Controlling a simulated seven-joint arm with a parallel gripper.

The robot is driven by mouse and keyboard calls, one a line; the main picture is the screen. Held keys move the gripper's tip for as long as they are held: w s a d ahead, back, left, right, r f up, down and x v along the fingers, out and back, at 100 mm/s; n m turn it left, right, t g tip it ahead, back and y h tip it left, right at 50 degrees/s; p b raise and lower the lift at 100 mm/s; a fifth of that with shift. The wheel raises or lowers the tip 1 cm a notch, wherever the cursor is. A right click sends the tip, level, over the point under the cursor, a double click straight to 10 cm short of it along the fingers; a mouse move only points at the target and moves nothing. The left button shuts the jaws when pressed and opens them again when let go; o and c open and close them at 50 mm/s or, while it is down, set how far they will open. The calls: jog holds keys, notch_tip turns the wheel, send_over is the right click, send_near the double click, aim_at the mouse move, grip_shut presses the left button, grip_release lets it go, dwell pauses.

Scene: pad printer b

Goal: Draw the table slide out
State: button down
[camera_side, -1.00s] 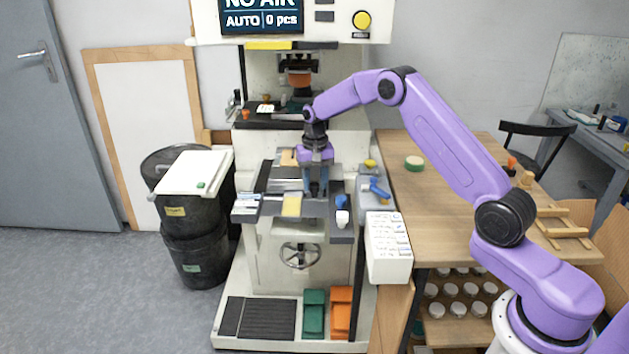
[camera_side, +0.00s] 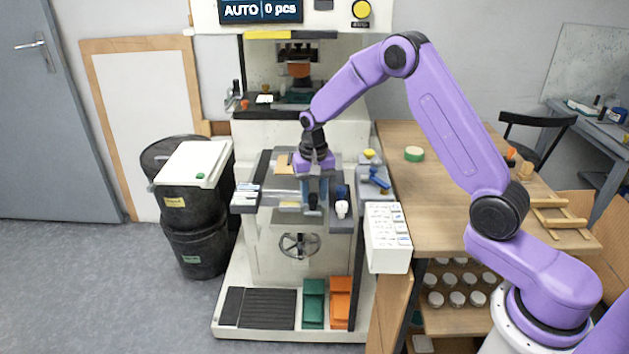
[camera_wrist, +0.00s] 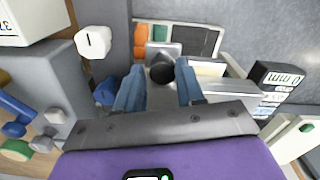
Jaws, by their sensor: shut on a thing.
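My gripper (camera_side: 313,206) points down at the front of the white pad printer (camera_side: 300,130), at its table ledge. In the wrist view my two blue fingers (camera_wrist: 158,95) are on either side of a black round knob (camera_wrist: 160,72) and are shut on it. The knob is in front of a silver block. Pale and grey plates of the table slide (camera_wrist: 232,92) show beside my right finger. In the side view my fingers and wrist hide much of the knob and the slide's middle.
A blue knob (camera_side: 342,191) and a white knob (camera_side: 341,208) stand close to the right of my gripper. A keypad box (camera_side: 386,236) and a wooden bench (camera_side: 430,190) are further right. Black bins (camera_side: 193,240) stand left. Green and orange pedals (camera_side: 313,303) are below on the floor.

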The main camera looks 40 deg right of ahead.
jog(key=s+a, duration=0.1)
jog(key=a, duration=0.1)
jog(key=s+a, duration=0.2)
jog(key=shift+s+a+r, duration=0.1)
jog(key=shift+s+a, duration=0.1)
jog(key=shift+a, duration=0.15)
jog(key=c, duration=0.8)
grip_release()
jog(key=shift+d, duration=0.25)
jog(key=shift+r, duration=0.15)
notch_tip(320, 180, up, 17)
jog(key=shift+s+r, duration=0.1)
